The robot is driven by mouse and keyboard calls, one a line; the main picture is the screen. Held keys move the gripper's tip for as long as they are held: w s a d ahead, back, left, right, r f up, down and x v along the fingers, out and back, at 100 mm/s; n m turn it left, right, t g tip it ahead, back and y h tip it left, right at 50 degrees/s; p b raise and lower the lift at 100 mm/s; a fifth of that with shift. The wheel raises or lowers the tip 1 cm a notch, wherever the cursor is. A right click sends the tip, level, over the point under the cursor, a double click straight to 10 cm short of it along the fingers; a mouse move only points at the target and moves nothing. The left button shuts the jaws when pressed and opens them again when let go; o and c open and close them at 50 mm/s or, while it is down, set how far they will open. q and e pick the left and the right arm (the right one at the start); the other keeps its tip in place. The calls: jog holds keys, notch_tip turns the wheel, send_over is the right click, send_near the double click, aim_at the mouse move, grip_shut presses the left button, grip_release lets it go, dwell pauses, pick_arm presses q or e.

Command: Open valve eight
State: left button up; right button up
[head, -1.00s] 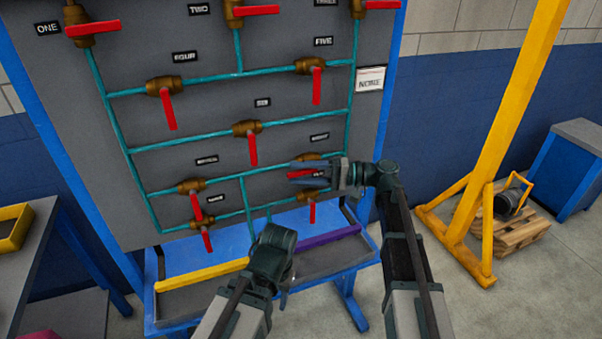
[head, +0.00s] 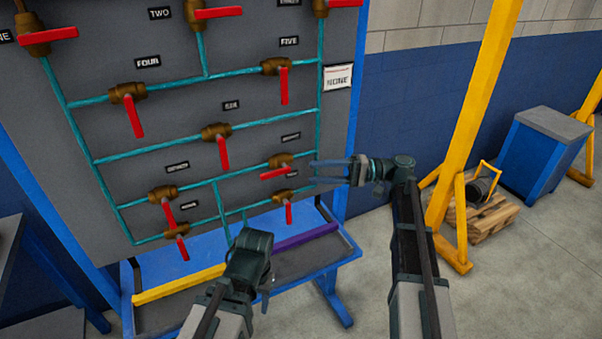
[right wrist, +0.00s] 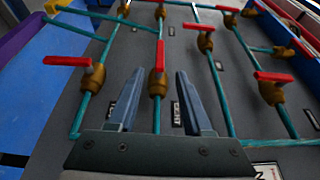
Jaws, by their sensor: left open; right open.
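Valve eight (head: 281,160) is a brass valve on a teal pipe, below its small label (head: 291,138) on the grey panel. Its red handle (head: 273,174) lies along the pipe, pointing left. In the right wrist view, the handle (right wrist: 160,55) is also in line with the pipe, beyond the fingertips. My right gripper (head: 312,172) is open and empty, just right of the handle and apart from it. It also shows in the right wrist view (right wrist: 155,82). My left gripper (head: 266,280) is low in front of the panel's tray; its fingers are mostly hidden.
Valve five (head: 277,67) and valve six (head: 216,132) have handles hanging down across their pipes. Another valve (head: 283,196) sits close below valve eight. A blue tray (head: 348,250) juts out under the panel. A yellow post frame (head: 470,110) stands right, with open floor between.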

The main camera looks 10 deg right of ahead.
jog(key=shift+d, duration=0.85)
jog(key=s+a+f+n+g+h+p, duration=0.1)
jog(key=s+a+f+g+h+p, duration=0.3)
jog(key=s+a+f+h, duration=0.7)
jog(key=s+d+f+n+t+h+p, duration=0.1)
jog(key=s+d+n+t+h+p, duration=0.1)
jog(key=s+h+p, duration=0.3)
jog(key=s+n+h, duration=0.1)
jog(key=s+h, duration=0.2)
jog(key=s, duration=0.3)
jog(key=shift+f+t+h, duration=0.3)
jog(key=shift+f+t, duration=0.05)
jog(key=shift+t, duration=0.05)
